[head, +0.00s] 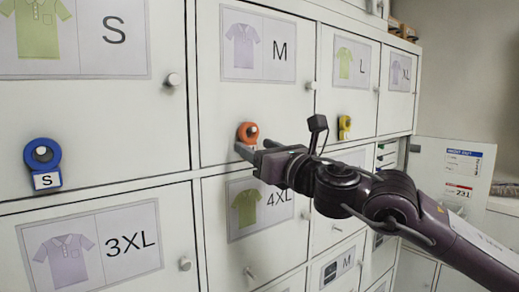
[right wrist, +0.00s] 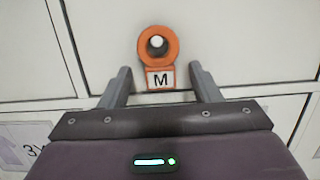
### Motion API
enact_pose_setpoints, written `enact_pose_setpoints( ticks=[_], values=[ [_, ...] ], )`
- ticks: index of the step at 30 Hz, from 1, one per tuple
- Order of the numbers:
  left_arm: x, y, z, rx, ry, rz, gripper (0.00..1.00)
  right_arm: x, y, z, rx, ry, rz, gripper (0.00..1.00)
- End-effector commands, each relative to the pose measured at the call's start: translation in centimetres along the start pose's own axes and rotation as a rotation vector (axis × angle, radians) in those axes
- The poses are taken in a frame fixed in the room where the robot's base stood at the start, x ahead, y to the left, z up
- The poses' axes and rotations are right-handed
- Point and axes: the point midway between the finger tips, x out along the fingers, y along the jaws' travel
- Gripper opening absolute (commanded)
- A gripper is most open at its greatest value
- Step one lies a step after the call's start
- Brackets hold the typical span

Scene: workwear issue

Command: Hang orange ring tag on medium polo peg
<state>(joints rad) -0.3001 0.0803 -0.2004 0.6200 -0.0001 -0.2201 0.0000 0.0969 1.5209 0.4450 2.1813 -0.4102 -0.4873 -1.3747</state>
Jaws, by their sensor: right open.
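The orange ring tag (head: 248,131) hangs on a peg low on the medium polo door (head: 215,110), the one labelled M with a lilac polo. In the right wrist view the orange ring tag (right wrist: 158,46) has the white peg end (right wrist: 157,42) showing through its hole, and its M plate hangs below. My right gripper (head: 243,150) is just in front of and below the ring; in the right wrist view its fingers (right wrist: 160,84) stand apart on either side of the M plate, with gaps. My left gripper is not in view.
A blue S ring tag (head: 43,162) hangs on the S door at left. A yellow ring tag (head: 344,127) hangs on the L door. Door knobs (head: 173,80) stick out from the cabinet front. A panel with a notice (head: 462,165) is at right.

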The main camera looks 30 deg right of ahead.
Motion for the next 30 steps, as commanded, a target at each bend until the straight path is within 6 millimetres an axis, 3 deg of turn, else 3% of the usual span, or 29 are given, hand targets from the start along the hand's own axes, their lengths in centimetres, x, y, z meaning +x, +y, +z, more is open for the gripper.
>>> enact_pose_setpoints(
  ticks=[8,21,30],
  values=[
    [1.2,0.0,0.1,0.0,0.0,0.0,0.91,-1.3,0.0,-0.1,0.004,-0.006,0.001,0.57],
    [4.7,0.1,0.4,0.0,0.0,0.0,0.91,-7.0,0.0,-0.2,0.0,-0.004,0.001,0.57],
    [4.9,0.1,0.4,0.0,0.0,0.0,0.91,-7.8,0.0,0.0,0.001,0.0,-0.001,0.57]
  ],
)
